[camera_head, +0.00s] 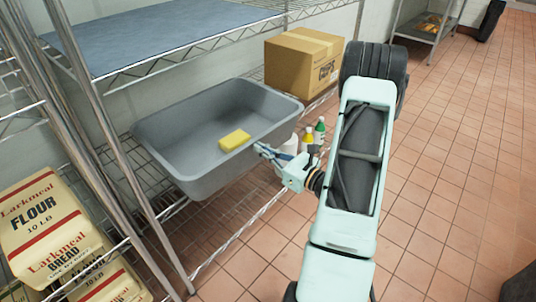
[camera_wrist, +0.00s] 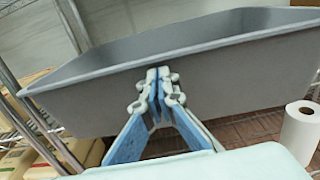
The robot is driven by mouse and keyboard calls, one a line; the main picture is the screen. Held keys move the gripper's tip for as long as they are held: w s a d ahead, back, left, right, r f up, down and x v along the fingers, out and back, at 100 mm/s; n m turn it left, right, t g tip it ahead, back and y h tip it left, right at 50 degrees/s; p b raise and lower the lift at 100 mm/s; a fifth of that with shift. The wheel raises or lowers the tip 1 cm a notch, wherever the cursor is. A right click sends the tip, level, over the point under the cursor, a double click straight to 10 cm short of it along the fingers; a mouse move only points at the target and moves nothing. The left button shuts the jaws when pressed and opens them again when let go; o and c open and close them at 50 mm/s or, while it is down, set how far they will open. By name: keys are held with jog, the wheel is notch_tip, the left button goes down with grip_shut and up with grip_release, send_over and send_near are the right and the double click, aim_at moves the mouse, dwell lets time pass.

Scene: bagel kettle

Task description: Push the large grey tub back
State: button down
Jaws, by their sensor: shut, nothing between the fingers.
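The large grey tub (camera_head: 185,137) sits on a wire shelf of the metal rack in the head view, its front right part extending toward the shelf's front edge. A yellow sponge (camera_head: 235,140) lies in it. In the wrist view the tub's outer wall (camera_wrist: 230,85) fills the middle. My gripper (camera_wrist: 158,75) is shut and empty, its fingertips at this wall just below the rim; I cannot tell whether they touch.
A cardboard box (camera_head: 295,65) stands right of the tub. Bottles (camera_head: 319,132) stand below, beside my gripper. A white paper roll (camera_wrist: 299,130) shows at the right in the wrist view. Flour bags (camera_head: 40,215) are at the left. Rack posts (camera_head: 105,125) flank the tub. Tiled floor (camera_head: 460,150) is open at right.

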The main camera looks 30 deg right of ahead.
jog(key=x, duration=1.1)
jog(key=shift+w, duration=0.35)
